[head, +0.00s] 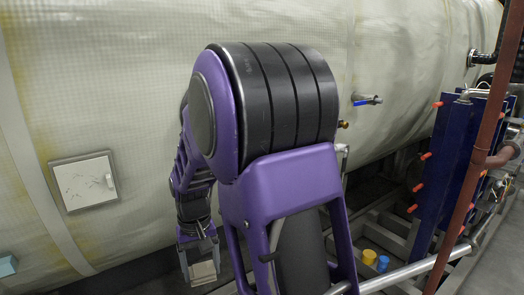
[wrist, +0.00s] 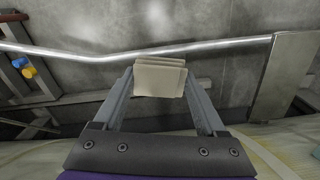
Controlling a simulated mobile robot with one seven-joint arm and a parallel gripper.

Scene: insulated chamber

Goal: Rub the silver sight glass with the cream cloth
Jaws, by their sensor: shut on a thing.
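My gripper (head: 199,259) hangs low in front of the large pale tank, left of the middle in the head view. Its fingers are shut on the folded cream cloth (head: 203,272). In the wrist view the cream cloth (wrist: 159,77) sits as a flat block between the fingertips of my gripper (wrist: 160,90). A square panel with a silver-grey frame (head: 84,181) is on the tank wall, up and left of the gripper and apart from it. It has a pale face with thin dark marks and a small handle. I cannot tell whether this is the silver sight glass.
The pale tank (head: 130,60) fills the background. A blue-handled valve (head: 366,100) sticks out at right. A metal pipe (wrist: 100,57) crosses beyond the cloth in the wrist view. Yellow (head: 369,257) and blue (head: 382,263) pieces sit low. A teal block (head: 7,265) is at far left.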

